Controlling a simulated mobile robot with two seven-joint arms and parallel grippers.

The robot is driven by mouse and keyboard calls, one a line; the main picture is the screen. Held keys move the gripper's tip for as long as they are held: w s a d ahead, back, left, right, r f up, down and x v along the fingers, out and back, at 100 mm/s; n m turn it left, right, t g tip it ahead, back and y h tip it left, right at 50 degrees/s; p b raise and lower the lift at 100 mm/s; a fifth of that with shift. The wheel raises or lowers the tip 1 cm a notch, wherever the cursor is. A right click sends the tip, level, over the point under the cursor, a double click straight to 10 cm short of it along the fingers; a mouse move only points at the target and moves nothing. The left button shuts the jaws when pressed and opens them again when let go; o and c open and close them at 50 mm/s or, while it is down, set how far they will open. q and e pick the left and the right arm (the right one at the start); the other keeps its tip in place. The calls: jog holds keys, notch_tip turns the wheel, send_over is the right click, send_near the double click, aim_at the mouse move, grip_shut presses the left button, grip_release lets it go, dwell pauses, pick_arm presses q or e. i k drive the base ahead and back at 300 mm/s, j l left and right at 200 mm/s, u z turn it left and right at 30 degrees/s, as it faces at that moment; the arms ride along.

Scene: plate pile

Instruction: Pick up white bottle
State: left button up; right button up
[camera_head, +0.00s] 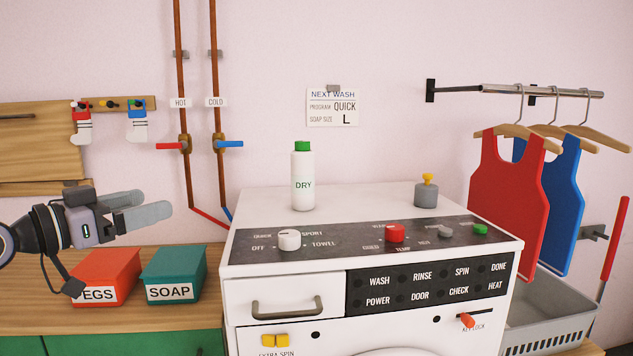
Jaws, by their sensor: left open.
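The white bottle (303,184) stands upright on top of the white washing machine, toward its back left. It has a green cap and the label "DRY". My left gripper (160,204) is at the left, above the counter, and points right toward the bottle. It is open and empty, well apart from the bottle. My right gripper does not show.
A red box (108,271) and a teal SOAP box (173,269) sit on the wooden counter (40,312) below my left gripper. Copper pipes (180,80) run up the wall behind. A grey object with a yellow knob (426,192) stands at the machine's right. The machine top between is clear.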

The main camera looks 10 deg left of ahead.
aim_at(303, 164)
jog(key=i+l, duration=0.9)
jog(key=i, duration=0.1)
